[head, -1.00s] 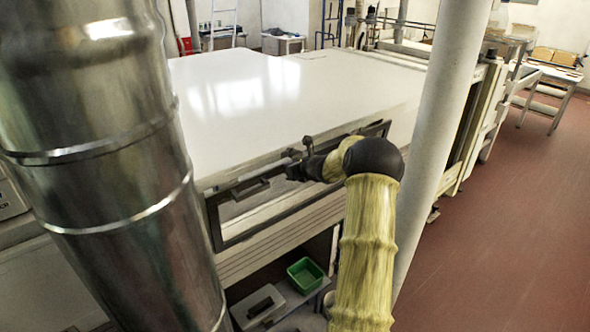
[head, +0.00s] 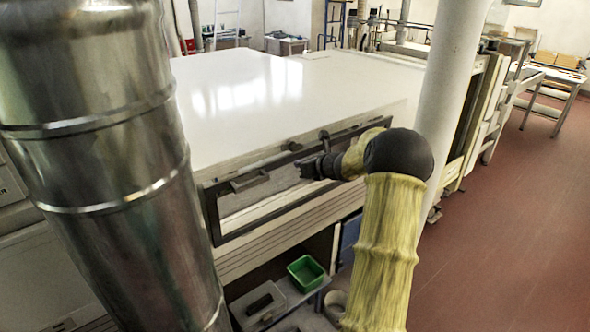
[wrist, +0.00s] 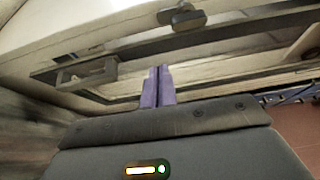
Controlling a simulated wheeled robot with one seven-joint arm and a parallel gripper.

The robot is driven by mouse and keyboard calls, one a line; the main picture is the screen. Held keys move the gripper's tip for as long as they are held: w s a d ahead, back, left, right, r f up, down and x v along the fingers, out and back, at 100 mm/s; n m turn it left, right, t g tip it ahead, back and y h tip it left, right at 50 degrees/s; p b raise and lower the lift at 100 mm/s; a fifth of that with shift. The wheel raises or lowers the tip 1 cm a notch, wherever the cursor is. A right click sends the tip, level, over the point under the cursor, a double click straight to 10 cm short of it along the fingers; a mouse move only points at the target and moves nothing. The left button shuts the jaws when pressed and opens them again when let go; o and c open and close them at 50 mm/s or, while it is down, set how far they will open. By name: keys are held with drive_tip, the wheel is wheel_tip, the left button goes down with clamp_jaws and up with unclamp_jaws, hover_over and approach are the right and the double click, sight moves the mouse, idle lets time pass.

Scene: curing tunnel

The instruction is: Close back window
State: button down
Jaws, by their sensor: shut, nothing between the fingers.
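The back window is a dark-framed pane (head: 213,217) low on the side of the white machine housing. A dark bar handle (head: 250,181) sits near its upper left; it also shows in the wrist view (wrist: 88,74). A small dark knob (head: 323,135) is at the top edge, and in the wrist view a knob (wrist: 182,18) stands above the frame. My gripper (head: 304,168) is shut and empty, in front of the pane and right of the handle. In the wrist view its purple fingers (wrist: 157,88) are together. I cannot tell whether the window is fully closed.
A large metal duct (head: 100,150) stands close on the left and a pale post (head: 450,110) on the right. The white housing top (head: 270,85) is bare. A green bin (head: 305,273) sits on a shelf below. Red floor is open at right.

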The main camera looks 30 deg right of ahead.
sight(244, 187)
drive_tip(key=s+r+b, duration=0.2)
drive_tip(key=s+r, duration=0.2)
drive_tip(key=s+a+f+n+g+h+p, duration=0.1)
drive_tip(key=s+f+n+g+h, duration=0.15)
drive_tip(key=s+f+n, duration=0.4)
drive_tip(key=s+a+f+n+g+h, duration=0.1)
drive_tip(key=s+f+g, duration=0.25)
drive_tip(key=f, duration=0.55)
drive_tip(key=a+r+n+t+y, duration=0.4)
drive_tip(key=a+r+n+t, duration=0.4)
drive_tip(key=a, duration=0.6)
drive_tip(key=shift+w+a+r+n+p, duration=0.2)
drive_tip(key=shift+a+r+n+p, duration=0.15)
drive_tip(key=shift+r+n, duration=0.7)
drive_tip(key=shift+f+t, duration=0.25)
drive_tip(key=shift+t, duration=0.05)
drive_tip(key=p+x, duration=0.2)
drive_tip(key=x, duration=0.2)
drive_tip(key=p+x, duration=0.1)
drive_tip(key=x, duration=0.4)
drive_tip(key=r+p+x, duration=0.1)
drive_tip(key=p+x, duration=0.1)
drive_tip(key=x, duration=0.2)
drive_tip(key=shift+w+f+p, duration=0.1)
drive_tip(key=shift+w+p, duration=0.2)
drive_tip(key=shift+w, duration=0.2)
